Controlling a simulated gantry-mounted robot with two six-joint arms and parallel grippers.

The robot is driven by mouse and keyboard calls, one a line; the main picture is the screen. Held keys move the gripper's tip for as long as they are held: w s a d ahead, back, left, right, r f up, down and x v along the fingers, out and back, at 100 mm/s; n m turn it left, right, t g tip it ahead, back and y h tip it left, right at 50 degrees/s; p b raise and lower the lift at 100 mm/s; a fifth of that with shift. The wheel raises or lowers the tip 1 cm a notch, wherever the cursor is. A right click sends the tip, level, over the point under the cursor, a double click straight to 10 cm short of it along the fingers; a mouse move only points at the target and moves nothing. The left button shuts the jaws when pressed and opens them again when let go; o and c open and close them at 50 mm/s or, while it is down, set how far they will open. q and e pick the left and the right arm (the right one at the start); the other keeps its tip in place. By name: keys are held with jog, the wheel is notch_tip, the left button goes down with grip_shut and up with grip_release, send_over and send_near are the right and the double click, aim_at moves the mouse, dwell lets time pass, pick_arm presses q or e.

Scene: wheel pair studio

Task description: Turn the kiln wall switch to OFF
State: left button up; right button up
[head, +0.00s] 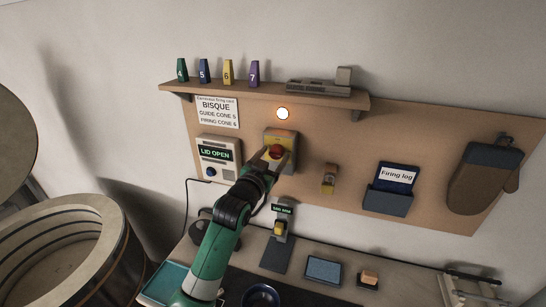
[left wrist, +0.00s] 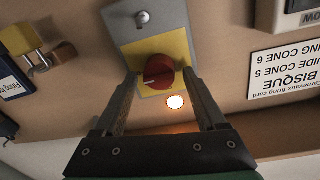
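The kiln wall switch is a grey box with a yellow plate (head: 273,137) and a round red knob (head: 276,152) on the pegboard-like brown panel. In the left wrist view, which is upside down, the red knob (left wrist: 159,72) sits on the yellow plate (left wrist: 182,46). My left gripper (head: 277,155) is at the switch. Its two fingers (left wrist: 161,76) are open, one on each side of the knob, with a small gap visible on both sides. The knob's markings are too small to read. A round light (head: 283,113) above the switch glows. My right gripper is not in view.
A controller reading LID OPEN (head: 216,155) is left of the switch, under a BISQUE card (head: 217,112). A brass padlock (head: 329,178) hangs to the right. A shelf (head: 270,95) with numbered cones juts out above. The round kiln (head: 75,250) stands lower left.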

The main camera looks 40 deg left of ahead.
pick_arm(q)
grip_shut()
jog(key=shift+n, duration=0.3)
jog(key=n+b, duration=0.2)
jog(key=n, duration=0.1)
jog(key=shift+f+b, duration=0.2)
jog(key=shift+b, duration=0.1)
jog(key=n+b, duration=0.3)
jog(key=n, duration=0.2)
jog(key=shift+n, duration=0.4)
jog(key=n+y+b, duration=0.1)
jog(key=n+b, duration=0.1)
jog(key=n, duration=0.2)
jog(key=shift+f+n+b, duration=0.1)
jog(key=shift+n+b, duration=0.2)
jog(key=shift+n, duration=0.1)
jog(key=shift+n+b, duration=0.95)
jog(key=shift+n, duration=1.25)
